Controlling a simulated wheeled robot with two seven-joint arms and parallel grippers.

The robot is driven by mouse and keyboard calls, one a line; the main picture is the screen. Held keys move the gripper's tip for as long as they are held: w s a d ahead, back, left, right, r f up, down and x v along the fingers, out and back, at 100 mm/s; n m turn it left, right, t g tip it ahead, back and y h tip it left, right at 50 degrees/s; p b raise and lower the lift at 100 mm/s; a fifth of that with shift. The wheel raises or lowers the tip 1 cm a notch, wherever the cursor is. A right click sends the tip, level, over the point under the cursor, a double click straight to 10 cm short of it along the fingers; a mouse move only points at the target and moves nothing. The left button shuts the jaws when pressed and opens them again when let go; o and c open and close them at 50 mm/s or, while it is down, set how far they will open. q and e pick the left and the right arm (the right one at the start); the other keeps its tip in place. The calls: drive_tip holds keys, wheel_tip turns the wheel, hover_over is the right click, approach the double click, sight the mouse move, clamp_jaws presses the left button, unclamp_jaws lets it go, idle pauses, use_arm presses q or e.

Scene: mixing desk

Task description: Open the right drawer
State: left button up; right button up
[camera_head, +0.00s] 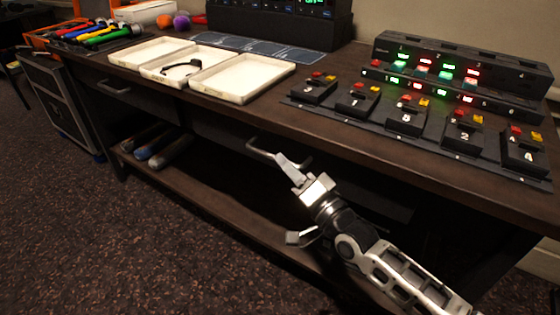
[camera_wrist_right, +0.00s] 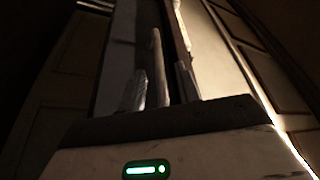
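The right drawer's front (camera_head: 222,134) is in the middle of the desk in the head view, dark and seemingly flush. In the right wrist view the handle bar (camera_wrist_right: 157,65) runs between the two fingers (camera_wrist_right: 160,88). A dark gap shows beside the bar, so the fingers look apart, not closed on it. Contact cannot be made out. My left gripper is out of view.
The left drawer's handle (camera_head: 113,88) is at the far left. Cream trays (camera_head: 243,78) and black button boxes (camera_head: 405,117) stand on the desktop. A lower shelf (camera_head: 190,185) holds several rolled items (camera_head: 165,150). The carpet (camera_head: 110,240) in front is clear.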

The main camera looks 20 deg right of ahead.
drive_tip(key=shift+x, duration=1.1)
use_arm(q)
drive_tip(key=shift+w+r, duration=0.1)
use_arm(e)
drive_tip(key=shift+w+a+r, duration=0.1)
drive_tip(key=shift+w+a, duration=0.05)
drive_tip(key=shift+w, duration=0.2)
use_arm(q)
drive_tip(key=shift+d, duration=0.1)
use_arm(e)
drive_tip(key=shift+c, duration=0.3)
